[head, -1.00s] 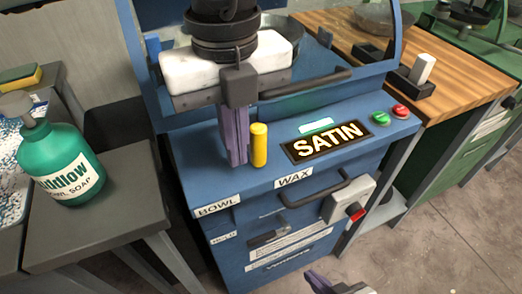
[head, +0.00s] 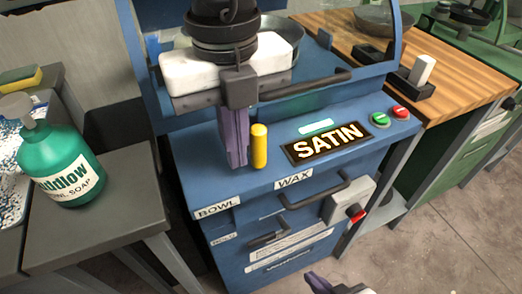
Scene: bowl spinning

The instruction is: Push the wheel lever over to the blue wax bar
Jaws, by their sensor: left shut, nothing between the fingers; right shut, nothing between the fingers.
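My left gripper (head: 237,164) is shut with nothing between its purple fingers. It points down over the blue machine's top (head: 330,190), just left of an upright yellow cylinder (head: 259,147). The cylinder looks like a handle; I cannot tell whether it is the wheel lever, or whether the fingers touch it. My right gripper (head: 318,284) shows only in part at the bottom edge, shut and empty. I make out no blue wax bar. My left arm covers part of the machine behind.
A lit SATIN sign (head: 327,143), a green button (head: 380,120) and a red button (head: 401,112) sit right of the cylinder. WAX and BOWL drawers are below. A green soap bottle (head: 62,165) stands on the left table. A wooden bench (head: 455,88) is at the right.

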